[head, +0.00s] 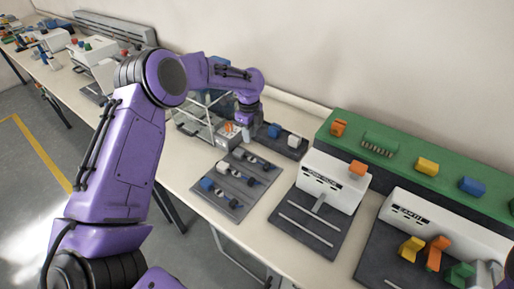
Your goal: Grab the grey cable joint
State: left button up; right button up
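A dark grey mat (245,192) on the bench holds a row of small cable joints with dark cables and blue ends. One has a blue block (207,183), one a pale grey-white block (223,167), and one a darker grey block (238,154). I cannot tell for sure which is the grey cable joint. My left gripper (246,122) points down just beyond the mat's far end, near a dark tray. Its fingers are small and partly hidden, so their opening is unclear. My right gripper is out of view.
The dark tray holds a blue block (274,130) and a pale block (293,141). A clear-sided frame (190,122) stands left of my gripper. A white box device (330,181) and a long green rack (400,160) stand to the right.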

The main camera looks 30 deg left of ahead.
pick_arm(q)
jog(key=p, duration=0.2)
send_over(247, 157)
jog(key=f, duration=0.4)
jog(key=shift+s+f, duration=0.2)
jog(key=shift+f, duration=0.2)
jog(key=f+p, duration=0.1)
jog(key=f, duration=0.1)
jog(key=w+f, duration=0.1)
jog(key=f, duration=0.2)
jog(key=shift+p, duration=0.4)
jog(key=shift+f, duration=0.1)
jog(key=shift+s, duration=0.3)
jog(key=shift+c, duration=0.3)
grip_shut()
jog(key=shift+w, duration=0.1)
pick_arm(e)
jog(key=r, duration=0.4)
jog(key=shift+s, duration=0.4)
